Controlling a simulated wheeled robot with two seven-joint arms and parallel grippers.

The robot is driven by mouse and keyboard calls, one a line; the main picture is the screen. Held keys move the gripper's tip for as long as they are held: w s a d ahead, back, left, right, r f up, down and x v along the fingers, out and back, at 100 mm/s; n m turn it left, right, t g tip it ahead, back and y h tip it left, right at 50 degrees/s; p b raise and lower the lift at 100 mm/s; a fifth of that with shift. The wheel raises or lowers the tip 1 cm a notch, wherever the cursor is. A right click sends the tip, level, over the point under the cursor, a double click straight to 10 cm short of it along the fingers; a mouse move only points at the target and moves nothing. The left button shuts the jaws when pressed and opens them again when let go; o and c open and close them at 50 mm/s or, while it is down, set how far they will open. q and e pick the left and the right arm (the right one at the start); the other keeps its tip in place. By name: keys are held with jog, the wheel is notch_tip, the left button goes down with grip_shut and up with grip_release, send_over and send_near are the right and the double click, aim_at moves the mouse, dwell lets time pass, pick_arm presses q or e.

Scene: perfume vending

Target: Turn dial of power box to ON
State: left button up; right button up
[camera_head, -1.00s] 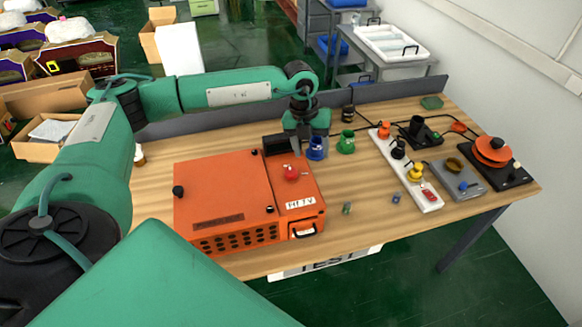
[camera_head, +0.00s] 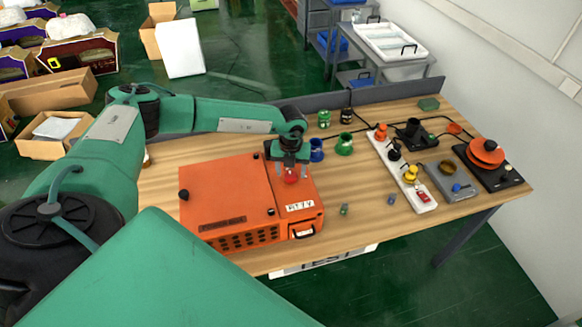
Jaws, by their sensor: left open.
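The orange power box (camera_head: 225,190) sits on the wooden table, left of its middle. Its red dial (camera_head: 291,176) is on the top of the narrower right-hand section. My left gripper (camera_head: 289,168) is open and points down at the dial from above. Its fingers are at or just above the dial and partly hide it. I cannot tell whether they touch it, or which way the dial is set. My right gripper is not in view.
Blue (camera_head: 317,150) and green (camera_head: 344,145) cups stand just right of the gripper. A white power strip (camera_head: 405,175) and several small devices are on the table's right. A low grey panel (camera_head: 360,94) runs along the back edge.

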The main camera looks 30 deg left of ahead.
pick_arm(q)
jog(key=shift+f, duration=0.7)
jog(key=c, duration=1)
